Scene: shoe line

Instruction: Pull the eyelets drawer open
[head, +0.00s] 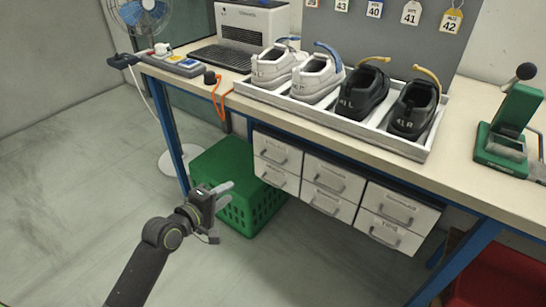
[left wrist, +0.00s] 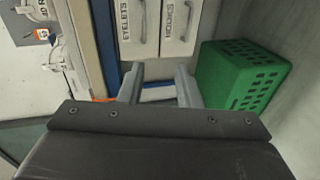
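The eyelets drawer (left wrist: 129,46) has a white front and a dark lettered label in the left wrist view, with its grey bar handle (left wrist: 142,20) beside the label. The hooks drawer (left wrist: 175,46) is next to it. In the head view the eyelets drawer (head: 277,148) appears to be the upper left one under the bench, and it looks shut. My left gripper (head: 225,190) is in front of the green crate, left of and lower than the drawers. Its fingers (left wrist: 159,85) are apart, empty and short of the handle. My right gripper is not in view.
The green crate (head: 205,165) stands on the floor behind my left gripper. The blue bench leg (head: 168,125) is left of the drawers. Several other white drawers continue right. An orange cable (head: 217,98) hangs over the bench edge. The floor in front is clear.

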